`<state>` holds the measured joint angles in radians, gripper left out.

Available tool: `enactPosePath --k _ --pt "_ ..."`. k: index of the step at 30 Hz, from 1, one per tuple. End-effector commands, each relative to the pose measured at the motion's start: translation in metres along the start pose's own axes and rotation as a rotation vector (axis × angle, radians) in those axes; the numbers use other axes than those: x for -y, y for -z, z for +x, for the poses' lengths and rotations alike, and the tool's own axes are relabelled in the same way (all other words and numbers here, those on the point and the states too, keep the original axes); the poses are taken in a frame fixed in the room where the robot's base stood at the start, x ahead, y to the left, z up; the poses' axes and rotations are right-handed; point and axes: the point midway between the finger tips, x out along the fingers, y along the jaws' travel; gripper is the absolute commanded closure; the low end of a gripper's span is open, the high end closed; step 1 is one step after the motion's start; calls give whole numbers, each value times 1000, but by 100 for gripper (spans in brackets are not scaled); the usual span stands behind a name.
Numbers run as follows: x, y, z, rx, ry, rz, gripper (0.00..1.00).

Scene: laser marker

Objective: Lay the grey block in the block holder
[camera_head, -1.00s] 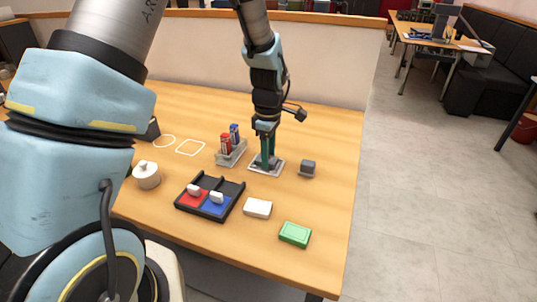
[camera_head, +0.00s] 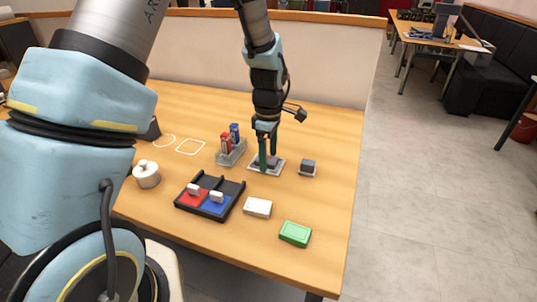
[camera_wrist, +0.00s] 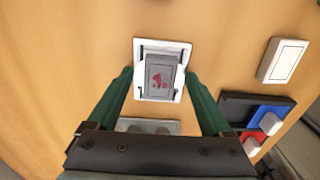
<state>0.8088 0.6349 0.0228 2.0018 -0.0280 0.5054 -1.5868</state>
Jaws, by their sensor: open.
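The grey block (camera_wrist: 160,76), with a red mark on its top, lies inside the pale frame of the block holder (camera_wrist: 162,45) in the wrist view. It looks roughly in line with the frame; whether it lies fully flat is hard to tell. In the head view the holder (camera_head: 280,168) is on the table under my gripper (camera_head: 267,167). My gripper is open, with its green fingers apart on either side of the block; it also shows in the wrist view (camera_wrist: 160,78). The fingers partly hide the block in the head view.
A small dark grey cube (camera_head: 308,166) stands right of the holder. A rack (camera_head: 231,155) with red and blue items stands to its left. A black tray (camera_head: 228,190) with red and blue compartments, a white box (camera_head: 257,207) and a green box (camera_head: 295,233) lie nearer.

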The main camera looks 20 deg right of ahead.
Motion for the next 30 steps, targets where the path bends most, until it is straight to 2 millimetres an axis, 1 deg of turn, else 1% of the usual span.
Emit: enactPosePath --k 5,8,15,18,21,25,30 --pt "0 0 -4 0 -1 0 16" --pt "-1 0 -16 0 -4 1 16" --pt "-2 0 -63 0 -6 1 16" --pt "-1 -1 -81 0 -5 2 16" --pt "-1 0 -95 0 -4 1 16" --pt "0 0 -105 0 -1 0 16" --pt "0 0 -108 0 0 0 16"
